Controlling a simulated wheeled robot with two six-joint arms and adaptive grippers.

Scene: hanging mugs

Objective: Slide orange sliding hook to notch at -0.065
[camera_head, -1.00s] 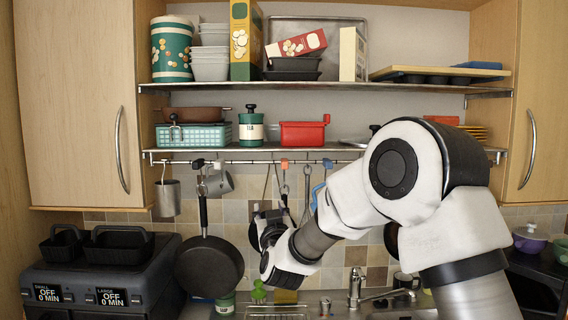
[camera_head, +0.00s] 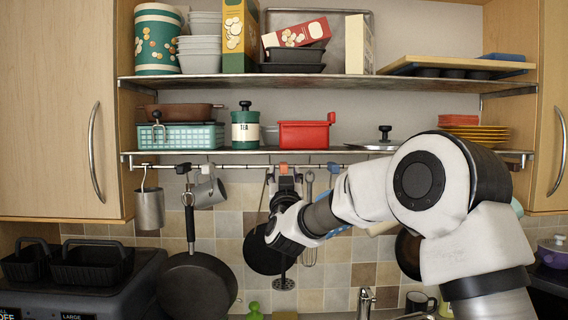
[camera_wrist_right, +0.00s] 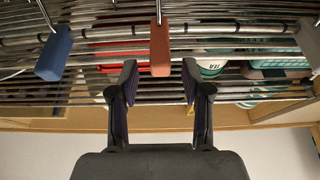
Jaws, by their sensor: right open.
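The orange sliding hook (camera_head: 284,169) hangs on the rail (camera_head: 240,165) under the lower shelf, near its middle. In the right wrist view it is an orange block (camera_wrist_right: 160,48) below the rail (camera_wrist_right: 215,30), which has dark bands along it. My right gripper (camera_head: 285,184) is just below the hook, pointing up. In the wrist view its open fingertips (camera_wrist_right: 159,80) stand either side of the block's lower end, with a gap on both sides. I cannot tell whether the block is between them in depth. My left gripper is not in view.
A blue hook (camera_wrist_right: 54,52) is on the same rail; grey hooks hold a metal cup (camera_head: 149,208), a grey mug (camera_head: 209,192) and a black pan (camera_head: 197,283). Utensils (camera_head: 309,225) hang right of my gripper, and another dark pan (camera_head: 262,250) hangs behind it.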

